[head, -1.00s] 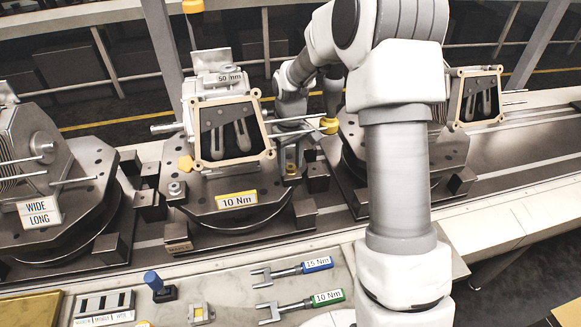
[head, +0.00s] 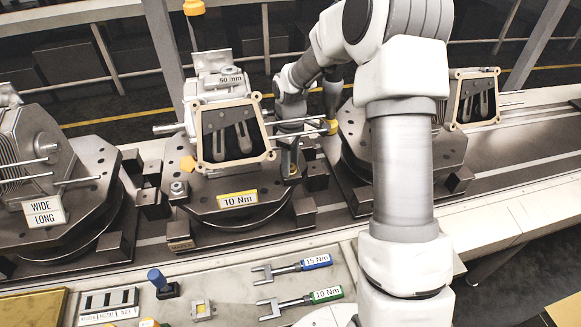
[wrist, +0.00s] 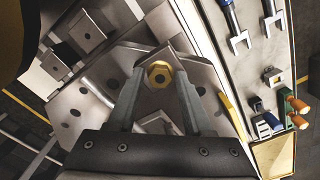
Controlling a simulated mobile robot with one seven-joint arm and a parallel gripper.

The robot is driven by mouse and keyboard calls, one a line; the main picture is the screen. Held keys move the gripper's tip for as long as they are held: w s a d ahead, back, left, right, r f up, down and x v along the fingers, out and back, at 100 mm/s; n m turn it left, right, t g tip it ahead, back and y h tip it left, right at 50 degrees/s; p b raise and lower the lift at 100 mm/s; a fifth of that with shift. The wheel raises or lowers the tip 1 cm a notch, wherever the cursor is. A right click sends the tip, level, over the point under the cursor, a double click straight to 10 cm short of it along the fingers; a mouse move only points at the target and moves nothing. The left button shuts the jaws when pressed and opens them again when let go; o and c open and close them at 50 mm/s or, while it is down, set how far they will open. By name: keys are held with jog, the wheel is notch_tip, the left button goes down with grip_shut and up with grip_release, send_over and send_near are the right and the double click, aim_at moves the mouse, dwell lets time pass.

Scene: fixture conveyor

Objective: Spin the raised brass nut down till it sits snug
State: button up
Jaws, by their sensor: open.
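The brass nut (wrist: 158,73) is a hexagon with a round centre, set against a square grey plate on the fixture. In the wrist view my gripper (wrist: 157,82) is open, one finger on each side of the nut with gaps visible. Whether the nut stands above its seat cannot be told from this angle. In the head view my gripper (head: 290,166) reaches down at the right side of the middle fixture (head: 235,215), which bears a "10 Nm" label (head: 237,198). A little brass shows at the fingertips there; the rest is hidden.
A framed panel (head: 204,160) stands beside my gripper, and rods stick out nearby. A neighbouring fixture (head: 95,160) labelled "WIDE LONG" stands left. Wrenches marked "15 Nm" (head: 290,268) and "10 Nm" (head: 300,301) lie on the front bench, with a blue-knobbed piece (head: 160,285).

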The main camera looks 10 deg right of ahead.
jog(key=m+b, duration=0.1)
jog(key=m, duration=0.2)
jog(key=shift+f, duration=0.1)
jog(key=m, duration=0.3)
jog(key=shift+b, duration=0.3)
grip_shut()
jog(key=m, duration=0.4)
jog(key=shift+m+b, duration=0.3)
jog(key=shift+b, duration=0.05)
jog(key=m, duration=0.5)
